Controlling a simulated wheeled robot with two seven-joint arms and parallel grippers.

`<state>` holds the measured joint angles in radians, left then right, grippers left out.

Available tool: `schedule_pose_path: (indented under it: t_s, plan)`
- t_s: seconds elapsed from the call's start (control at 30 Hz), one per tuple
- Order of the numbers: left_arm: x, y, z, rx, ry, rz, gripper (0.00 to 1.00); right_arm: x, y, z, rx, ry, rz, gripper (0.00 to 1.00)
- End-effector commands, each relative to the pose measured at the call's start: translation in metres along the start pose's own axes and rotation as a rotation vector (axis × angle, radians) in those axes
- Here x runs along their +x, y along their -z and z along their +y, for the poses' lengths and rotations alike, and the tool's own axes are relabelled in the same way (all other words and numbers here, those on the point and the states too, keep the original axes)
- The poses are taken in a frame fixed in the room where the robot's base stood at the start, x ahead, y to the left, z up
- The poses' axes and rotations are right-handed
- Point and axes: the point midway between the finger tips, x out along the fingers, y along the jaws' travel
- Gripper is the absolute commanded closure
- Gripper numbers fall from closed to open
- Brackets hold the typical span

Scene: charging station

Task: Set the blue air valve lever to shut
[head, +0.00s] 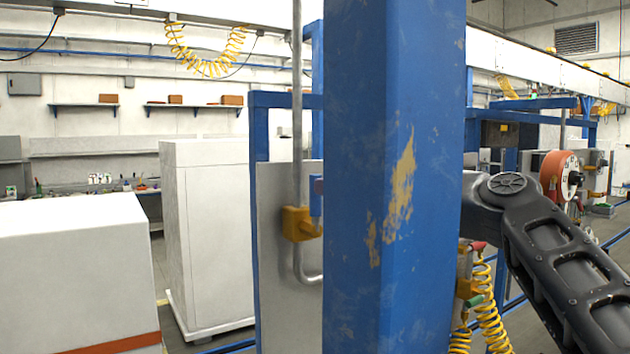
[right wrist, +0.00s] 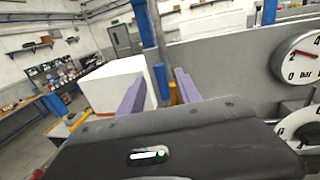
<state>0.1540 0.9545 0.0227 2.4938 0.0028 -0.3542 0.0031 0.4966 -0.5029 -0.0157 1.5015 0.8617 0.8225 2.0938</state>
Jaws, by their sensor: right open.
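The blue lever (head: 316,196) shows in the head view just left of a thick blue post, which partly hides it. It stands about upright on a yellow valve body (head: 298,223) on a grey pipe. In the right wrist view the blue lever (right wrist: 161,80) and the yellow valve body (right wrist: 173,92) appear between the two fingers. My right gripper (right wrist: 160,78) is open, with its pale purple fingers apart. I cannot tell how far the lever is from the fingertips. In the head view the post hides my right gripper; only my arm shows at right. My left gripper is not in view.
The blue post (head: 392,180) with chipped paint fills the middle of the head view. A grey panel (right wrist: 225,65) carries a pressure gauge (right wrist: 300,58) at right in the wrist view. White cabinets (head: 208,240) stand at left. Yellow coiled hoses (head: 490,318) hang beside my arm.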

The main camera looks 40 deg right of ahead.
Motion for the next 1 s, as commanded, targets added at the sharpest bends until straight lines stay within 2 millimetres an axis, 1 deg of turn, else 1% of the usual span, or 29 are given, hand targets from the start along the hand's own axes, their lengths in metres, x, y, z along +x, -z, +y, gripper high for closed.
schedule_pose_path:
  t_s: [0.03,0.2,0.3,0.4,0.5,0.73,1.0]
  plan:
    - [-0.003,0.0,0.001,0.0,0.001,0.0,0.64,0.008,-0.001,0.0,0.001,-0.001,0.002,0.59]
    - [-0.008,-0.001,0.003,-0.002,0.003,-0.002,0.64,0.036,-0.001,0.0,0.002,-0.002,0.003,0.59]
    - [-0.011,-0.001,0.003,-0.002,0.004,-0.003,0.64,0.049,-0.001,0.0,0.0,-0.001,0.002,0.59]
    - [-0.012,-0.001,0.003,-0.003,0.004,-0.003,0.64,0.057,-0.001,0.0,0.0,0.0,0.001,0.59]
    - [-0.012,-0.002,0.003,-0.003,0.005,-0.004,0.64,0.06,0.0,0.0,0.0,0.0,0.0,0.59]
    - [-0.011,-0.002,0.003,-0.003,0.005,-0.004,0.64,0.06,0.0,0.0,0.0,0.0,0.0,0.6]
    - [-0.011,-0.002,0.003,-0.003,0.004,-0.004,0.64,0.06,0.0,0.0,0.0,0.0,0.0,0.82]
